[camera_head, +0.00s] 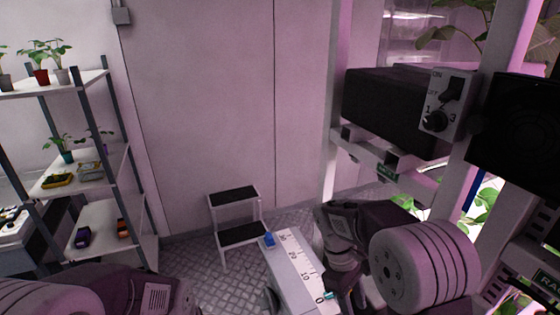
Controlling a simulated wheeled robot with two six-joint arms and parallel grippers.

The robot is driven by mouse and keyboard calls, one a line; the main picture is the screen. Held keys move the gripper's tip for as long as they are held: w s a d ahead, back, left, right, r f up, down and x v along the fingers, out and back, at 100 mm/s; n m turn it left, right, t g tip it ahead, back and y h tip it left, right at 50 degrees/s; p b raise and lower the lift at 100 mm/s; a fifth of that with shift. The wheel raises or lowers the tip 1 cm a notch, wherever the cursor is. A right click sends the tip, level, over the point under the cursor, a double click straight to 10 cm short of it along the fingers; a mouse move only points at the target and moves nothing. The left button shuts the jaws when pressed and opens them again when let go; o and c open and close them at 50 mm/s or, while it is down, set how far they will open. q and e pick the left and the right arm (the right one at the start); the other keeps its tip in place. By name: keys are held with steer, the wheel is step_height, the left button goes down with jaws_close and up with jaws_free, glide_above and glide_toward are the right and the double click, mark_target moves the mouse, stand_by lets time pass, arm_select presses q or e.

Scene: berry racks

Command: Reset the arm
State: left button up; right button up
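My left arm shows at the bottom left corner and its gripper is out of the frame. My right arm is folded at the lower right, in front of the rack on that side. The fingers of my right gripper cannot be made out in this view. No held object is visible.
A shelf unit (82,80) with potted plants and small items stands at the left. A two-step stool (241,215) stands by the back wall. A rack (421,172) with a dark box (385,105) and a switch panel (447,105) is close at the right. Patterned floor (190,262) shows between.

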steer(key=s+f+m+t+y+b, duration=0.2)
steer(key=s+f+m+t+y, duration=0.1)
steer(key=s+f+m, duration=0.3)
steer(key=shift+s+f+m+t+b, duration=0.5)
steer(key=shift+f+m, duration=0.6)
steer(key=shift+m, duration=0.6)
steer(key=shift+d, duration=0.1)
